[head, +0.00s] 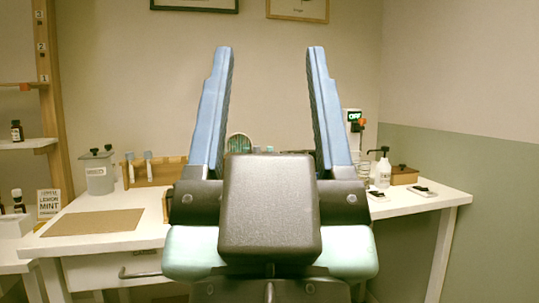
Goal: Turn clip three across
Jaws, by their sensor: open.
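My gripper (270,52) is in the middle of the head view, raised in front of the table. Its two blue fingers point up, wide apart, with only wall showing between their tips. The gripper's dark body hides the middle of the table. Small numbered tags (41,47) run down a wooden post (50,110) at the far left, well apart from my gripper. The lowest tag (44,78) may read three, but it is too small to be sure. A small orange-red piece (24,87) sits at the shelf edge beside the post. I cannot tell which piece is clip three.
The white table (110,242) carries a cork mat (95,222), a grey canister (98,172), a wooden rack (160,172) with bottles, and a white pump bottle (383,172). Shelves (40,143) with dark bottles (16,131) stand left.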

